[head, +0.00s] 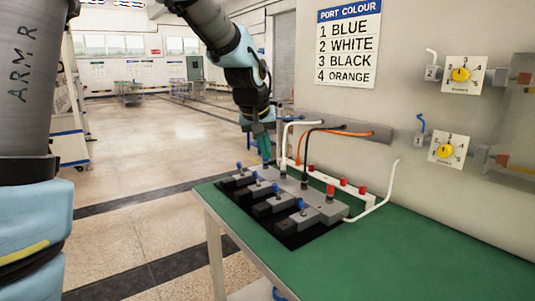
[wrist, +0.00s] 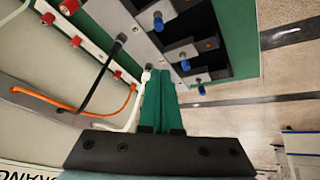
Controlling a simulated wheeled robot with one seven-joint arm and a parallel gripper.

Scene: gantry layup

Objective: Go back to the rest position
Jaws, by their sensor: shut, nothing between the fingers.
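My gripper (head: 265,155) is at the far end of the grey valve block (head: 285,195), which has several blue-topped levers. In the wrist view the two green fingers (wrist: 159,85) are closed together with nothing between them. Their tips are close to the block's end and a white hose fitting; I cannot tell whether they touch. My arm reaches down to it from the top of the head view.
The block lies on a green-topped table (head: 420,245) along the wall. White, black and orange (head: 345,132) hoses rise behind it, beside a white rail with red caps (head: 343,182). Two dial plates (head: 447,150) and a port colour sign (head: 348,47) are on the wall. Open floor lies left.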

